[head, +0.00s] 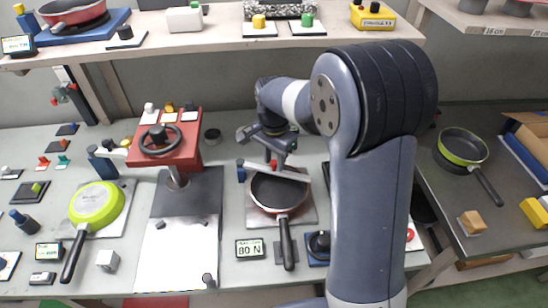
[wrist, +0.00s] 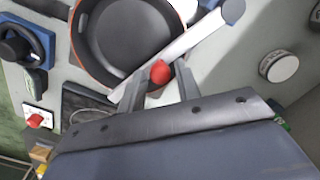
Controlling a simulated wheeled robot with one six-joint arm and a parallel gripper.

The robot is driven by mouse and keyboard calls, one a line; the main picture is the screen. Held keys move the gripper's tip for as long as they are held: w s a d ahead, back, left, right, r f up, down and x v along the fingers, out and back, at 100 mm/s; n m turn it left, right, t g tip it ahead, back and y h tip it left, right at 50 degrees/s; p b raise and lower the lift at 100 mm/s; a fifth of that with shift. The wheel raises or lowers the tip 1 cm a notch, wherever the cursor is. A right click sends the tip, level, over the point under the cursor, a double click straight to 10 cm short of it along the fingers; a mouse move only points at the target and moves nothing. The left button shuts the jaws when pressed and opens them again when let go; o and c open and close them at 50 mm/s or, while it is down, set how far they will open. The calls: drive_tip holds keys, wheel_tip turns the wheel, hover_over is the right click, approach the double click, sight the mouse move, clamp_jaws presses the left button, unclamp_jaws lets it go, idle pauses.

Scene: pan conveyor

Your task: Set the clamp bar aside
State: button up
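The clamp bar (head: 292,174) is a pale flat bar with a red knob, lying across the rim of a dark pan (head: 278,193) with a red-orange outside. In the wrist view the bar (wrist: 193,40) runs slantwise past the pan (wrist: 125,38), with a blue-grey cap at its upper right end. My gripper (head: 273,153) is just above the bar, at the knob. In the wrist view its two fingers stand apart on either side of the red knob (wrist: 158,70). A gap shows by the right finger. Contact with the bar cannot be made out.
A red press with a handwheel (head: 160,140) and a green pan (head: 96,205) are further left. Another green pan (head: 462,147) lies on the right bench. A shelf (head: 215,43) crosses behind. My arm hides part of the table.

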clamp_jaws()
drive_tip(key=shift+w, duration=0.1)
idle(0.3)
drive_tip(key=shift+w+d+n+p, duration=0.25)
drive_tip(key=shift+w+n+p, duration=0.25)
drive_tip(key=shift+w+n, duration=0.5)
drive_tip(key=w+a+n+p, duration=0.2)
drive_tip(key=w+n+p, duration=0.1)
drive_tip(key=w+n, duration=0.4)
drive_tip(key=shift+w+n, duration=0.4)
drive_tip(key=shift+n, duration=1.1)
drive_tip(key=shift+o, duration=1.4)
unclamp_jaws()
